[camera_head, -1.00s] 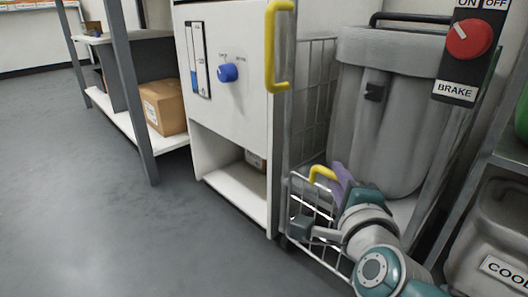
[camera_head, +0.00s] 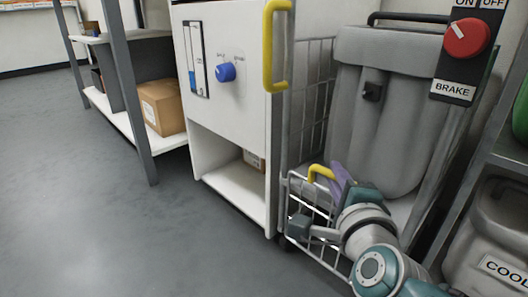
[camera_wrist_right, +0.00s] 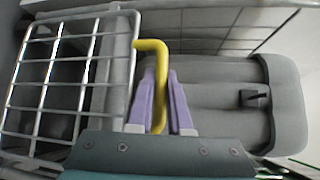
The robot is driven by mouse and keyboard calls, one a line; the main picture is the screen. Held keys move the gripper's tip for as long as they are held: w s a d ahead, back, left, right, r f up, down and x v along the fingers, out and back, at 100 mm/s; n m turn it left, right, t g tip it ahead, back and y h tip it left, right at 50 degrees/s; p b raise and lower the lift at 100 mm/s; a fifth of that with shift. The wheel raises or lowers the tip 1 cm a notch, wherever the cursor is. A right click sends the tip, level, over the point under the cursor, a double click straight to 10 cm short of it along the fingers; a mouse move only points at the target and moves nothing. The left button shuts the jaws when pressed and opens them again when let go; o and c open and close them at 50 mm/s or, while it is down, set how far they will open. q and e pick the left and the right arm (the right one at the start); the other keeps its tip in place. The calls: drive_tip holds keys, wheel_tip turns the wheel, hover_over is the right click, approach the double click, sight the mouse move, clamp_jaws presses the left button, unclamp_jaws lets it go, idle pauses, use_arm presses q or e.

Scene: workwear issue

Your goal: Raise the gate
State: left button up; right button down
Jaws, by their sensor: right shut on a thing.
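The gate (camera_head: 312,205) is a low white wire grid at the front of the wire trolley, leaning outward at its foot. Its yellow handle (camera_head: 321,172) also shows in the right wrist view (camera_wrist_right: 151,47). My right gripper (camera_wrist_right: 160,88) has purple fingers, one on each side of the yellow handle, and is shut on it. In the head view my right gripper (camera_head: 341,180) is at the gate's upper edge, partly hidden by my wrist. My left gripper is not in view.
A grey bin (camera_head: 385,110) stands in the trolley behind the gate. A white cabinet (camera_head: 229,125) with a blue knob (camera_head: 226,72) is to the left. A red brake knob (camera_head: 467,39) is at upper right. A grey container (camera_head: 500,230) sits at right. Open floor lies left.

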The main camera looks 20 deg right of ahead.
wheel_tip(320, 180, up, 18)
drive_tip(key=p, duration=1.7)
drive_tip(key=shift+w, duration=0.15)
drive_tip(key=c, duration=1.3)
unclamp_jaws()
drive_tip(key=shift+o, duration=0.8)
drive_tip(key=shift+f, duration=0.1)
drive_tip(key=shift+f, duration=0.15)
